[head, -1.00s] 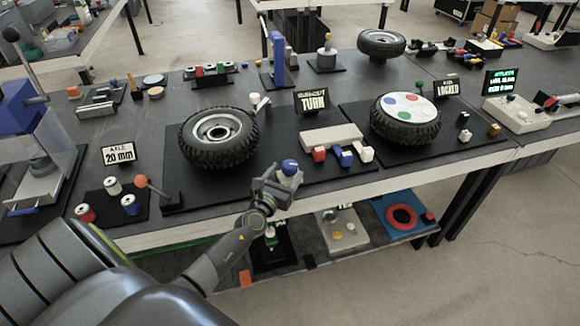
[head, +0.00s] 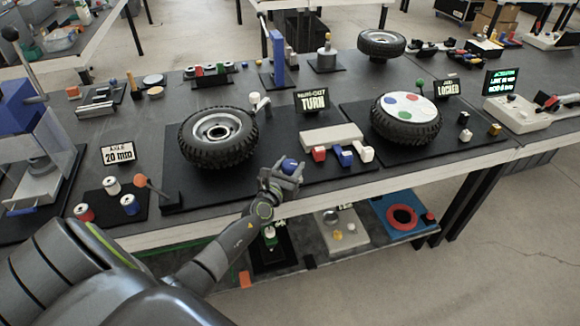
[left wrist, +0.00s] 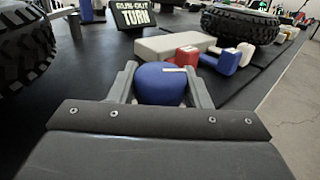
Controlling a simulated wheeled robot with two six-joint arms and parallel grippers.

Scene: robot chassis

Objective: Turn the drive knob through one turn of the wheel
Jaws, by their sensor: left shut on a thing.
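The blue drive knob (head: 289,166) is at the front edge of the black mat, right of the left wheel. It also shows in the left wrist view (left wrist: 160,84), between the two fingers, with a pale mark on its top. My left gripper (head: 287,172) is shut on this knob; its fingers (left wrist: 162,88) lie on both sides of it. The wheel (head: 218,137) with a grey rim lies flat on the mat, left of and behind the knob. A sign (head: 312,101) reading "RUN-OUT TURN" stands behind. The right gripper is not in view.
A grey block (head: 331,137) and small red, blue and white blocks (head: 343,156) lie just right of the knob. A second wheel (head: 405,118) with coloured dots stands beyond, beside a "LOCKED" sign (head: 447,88). An orange-ended lever (head: 141,181) stands at the left front.

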